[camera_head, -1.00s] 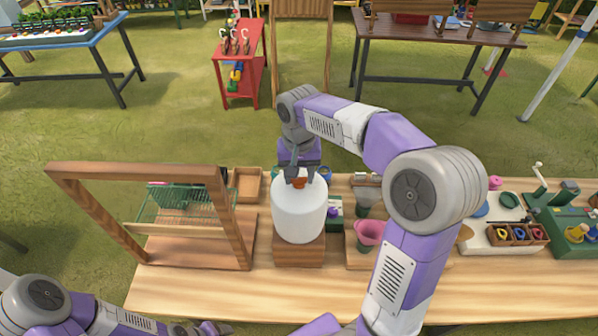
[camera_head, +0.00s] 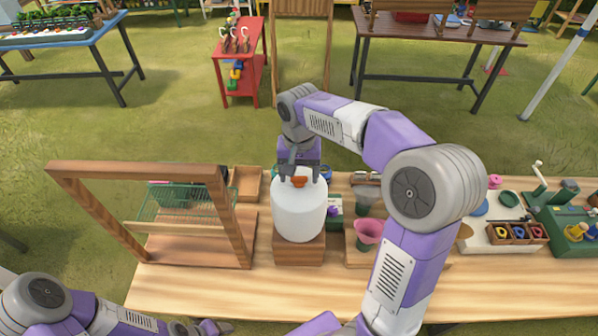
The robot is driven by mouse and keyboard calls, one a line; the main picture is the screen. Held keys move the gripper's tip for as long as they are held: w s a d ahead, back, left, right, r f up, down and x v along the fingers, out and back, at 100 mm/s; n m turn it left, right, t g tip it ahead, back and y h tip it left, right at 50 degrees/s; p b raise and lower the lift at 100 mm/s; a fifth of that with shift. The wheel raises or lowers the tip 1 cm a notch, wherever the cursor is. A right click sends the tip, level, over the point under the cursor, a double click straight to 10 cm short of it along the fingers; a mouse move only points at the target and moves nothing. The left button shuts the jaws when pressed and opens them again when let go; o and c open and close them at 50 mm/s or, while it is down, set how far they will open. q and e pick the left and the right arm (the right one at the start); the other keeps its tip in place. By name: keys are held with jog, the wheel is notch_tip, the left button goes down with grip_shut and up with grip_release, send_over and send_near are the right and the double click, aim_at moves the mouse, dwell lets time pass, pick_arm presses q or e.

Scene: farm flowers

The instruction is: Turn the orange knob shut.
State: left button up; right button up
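The orange knob (camera_head: 299,181) sits on top of a white rounded tank (camera_head: 299,212), which stands on a wooden block (camera_head: 299,249) on the table. My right gripper (camera_head: 300,177) reaches in from behind the tank, pointing down at its top. Its fingers are spread apart on either side of the knob, with the knob visible between them; I cannot tell whether they touch it. My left gripper (camera_head: 213,328) is low at the left front edge of the table, small and partly seen, away from the tank.
A wooden frame (camera_head: 235,220) with a green wire basket (camera_head: 186,203) stands left of the tank. The table front (camera_head: 225,288) is clear.

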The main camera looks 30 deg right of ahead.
aim_at(299, 177)
notch_tip(299, 177, up, 8)
jog(key=shift+f+p, duration=0.2)
jog(key=shift+p, duration=0.25)
dwell(0.5)
